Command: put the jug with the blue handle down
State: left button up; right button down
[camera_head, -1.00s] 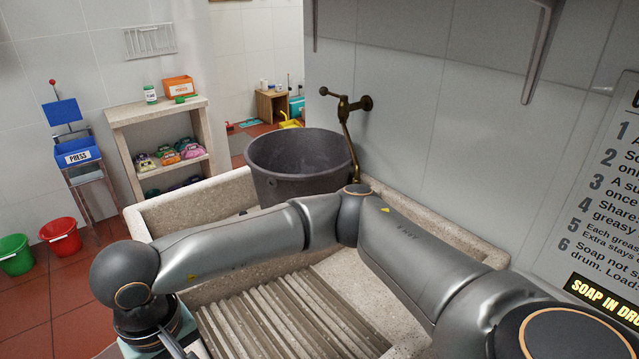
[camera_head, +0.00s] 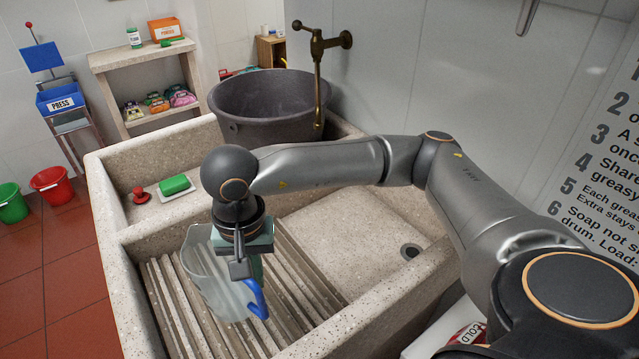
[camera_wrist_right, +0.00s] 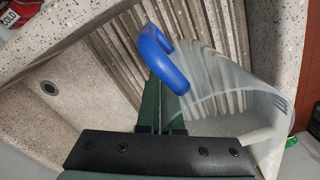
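The clear jug (camera_head: 208,278) with the blue handle (camera_head: 257,300) is over the ridged washboard (camera_head: 170,318) of the stone sink. My right gripper (camera_head: 246,268) is shut on the jug from above, near its handle side. In the right wrist view, the dark green fingers (camera_wrist_right: 160,108) lie close together beside the blue handle (camera_wrist_right: 163,55), with the jug (camera_wrist_right: 235,90) to their right. Exactly which part they grip is hard to see. I cannot tell whether the jug's base touches the ridges. My left gripper is not in view.
Low stone walls (camera_head: 110,290) edge the washboard. A big dark tub (camera_head: 262,100) stands under the brass tap (camera_head: 318,75). The smooth basin with a drain (camera_head: 410,251) is empty.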

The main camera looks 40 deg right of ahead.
jog(key=s+d+f+m+b, duration=0.3)
jog(key=d+m+b, duration=0.15)
jog(key=d, duration=0.35)
jog(key=s+d+f+m+b, duration=0.2)
jog(key=d+m+b, duration=0.1)
jog(key=d+m, duration=0.35)
jog(key=s+d+f+m+b, duration=0.3)
jog(key=d+m, duration=0.2)
jog(key=d, duration=0.3)
jog(key=w+d+p, duration=0.1)
jog(key=w+d, duration=0.2)
jog(key=w, duration=1.7)
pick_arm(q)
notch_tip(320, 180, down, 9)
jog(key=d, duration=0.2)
pick_arm(e)
jog(key=f, duration=0.3)
jog(key=f+b, duration=0.1)
jog(key=f, duration=0.2)
jog(key=shift+s+a+f+b, duration=0.1)
jog(key=shift+a+f+b, duration=0.1)
jog(key=shift+f+b, duration=0.15)
jog(key=shift+f, duration=0.15)
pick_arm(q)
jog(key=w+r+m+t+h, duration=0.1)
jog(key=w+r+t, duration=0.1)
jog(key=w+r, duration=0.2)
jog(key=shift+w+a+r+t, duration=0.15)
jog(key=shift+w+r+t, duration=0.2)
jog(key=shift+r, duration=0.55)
